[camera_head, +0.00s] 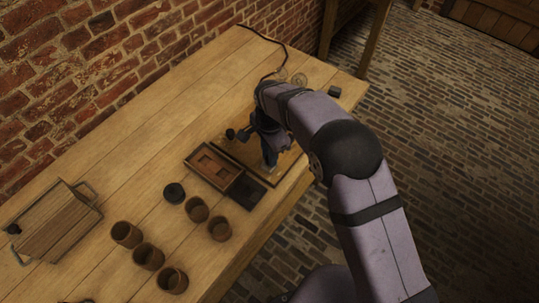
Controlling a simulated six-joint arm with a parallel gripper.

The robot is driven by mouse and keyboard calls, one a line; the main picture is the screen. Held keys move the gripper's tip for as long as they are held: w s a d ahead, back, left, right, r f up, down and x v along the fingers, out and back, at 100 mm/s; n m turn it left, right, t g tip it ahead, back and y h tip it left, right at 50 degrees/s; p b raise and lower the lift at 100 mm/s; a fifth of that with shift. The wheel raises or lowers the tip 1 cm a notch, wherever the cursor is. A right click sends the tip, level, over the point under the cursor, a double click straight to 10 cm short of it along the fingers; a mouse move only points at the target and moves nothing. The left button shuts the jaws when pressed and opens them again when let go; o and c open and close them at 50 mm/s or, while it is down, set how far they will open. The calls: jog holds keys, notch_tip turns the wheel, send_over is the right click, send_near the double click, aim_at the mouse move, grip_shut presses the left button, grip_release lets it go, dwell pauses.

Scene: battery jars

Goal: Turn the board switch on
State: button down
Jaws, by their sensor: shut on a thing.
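The wooden board (285,165) lies flat near the table's right edge in the head view, partly covered by my arm. My gripper (269,163) points down over the board, with its fingertips low at the board's surface. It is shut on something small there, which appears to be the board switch. The switch itself is hidden behind the fingers, so its position cannot be told.
A dark tray (188,157) and a black slab (248,191) lie left of the board. Several brown cups (147,256), a black disc (174,193) and a handled wooden box (55,225) stand further left. A black cable (262,36) runs along the back.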

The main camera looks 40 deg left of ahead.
jog(key=shift+m, duration=0.5)
jog(key=c, duration=1.6)
grip_release()
jog(key=shift+o, duration=0.2)
jog(key=shift+r+b, duration=1.25)
jog(key=shift+r, duration=2.45)
